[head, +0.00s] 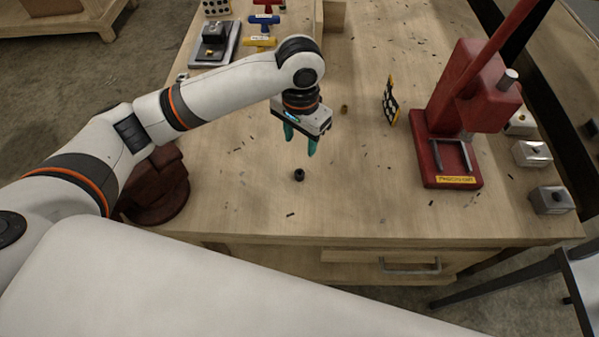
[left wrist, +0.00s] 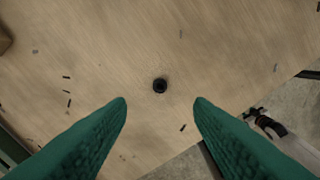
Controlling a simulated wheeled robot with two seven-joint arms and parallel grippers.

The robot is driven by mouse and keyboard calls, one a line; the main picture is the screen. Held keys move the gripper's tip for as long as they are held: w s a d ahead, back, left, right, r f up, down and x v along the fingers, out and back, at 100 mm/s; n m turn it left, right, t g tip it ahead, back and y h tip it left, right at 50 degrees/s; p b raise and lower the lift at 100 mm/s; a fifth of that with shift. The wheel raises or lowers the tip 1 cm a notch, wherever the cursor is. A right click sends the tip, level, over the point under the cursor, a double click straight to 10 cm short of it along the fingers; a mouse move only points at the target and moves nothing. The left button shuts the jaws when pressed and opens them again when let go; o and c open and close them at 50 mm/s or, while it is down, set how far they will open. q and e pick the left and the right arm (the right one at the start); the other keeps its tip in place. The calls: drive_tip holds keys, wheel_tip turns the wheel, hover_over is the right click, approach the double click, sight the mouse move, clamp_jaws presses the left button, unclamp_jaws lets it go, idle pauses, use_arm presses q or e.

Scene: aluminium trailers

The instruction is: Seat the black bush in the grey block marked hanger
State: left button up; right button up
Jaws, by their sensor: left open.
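The black bush (head: 299,175) is a small dark ring standing on the bare bench top, near the middle of the front part. It also shows in the left wrist view (left wrist: 160,86), with its dark bore facing the camera. My left gripper (head: 300,146) is open and empty, its green fingers pointing down above the bench near the bush. In the left wrist view the bush appears between and beyond the fingertips (left wrist: 160,103), apart from both. A grey block (head: 550,201) sits at the bench's right front; I cannot read any marking on it.
Paler metal blocks (head: 532,153) stand behind the grey one. A red press (head: 447,145) stands to their left. A brown vise-like object (head: 158,186) is at left. Small dark scraps litter the bench.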

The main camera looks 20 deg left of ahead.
use_arm(q)
drive_tip(key=p, duration=0.1)
hover_over(300, 172)
wheel_tip(300, 172, down, 6)
drive_tip(key=shift+f, duration=0.1)
wheel_tip(300, 172, down, 5)
drive_tip(key=shift+s+r+p, duration=0.1)
drive_tip(key=shift+p, duration=0.7)
drive_tip(key=shift+f, duration=0.4)
clamp_jaws()
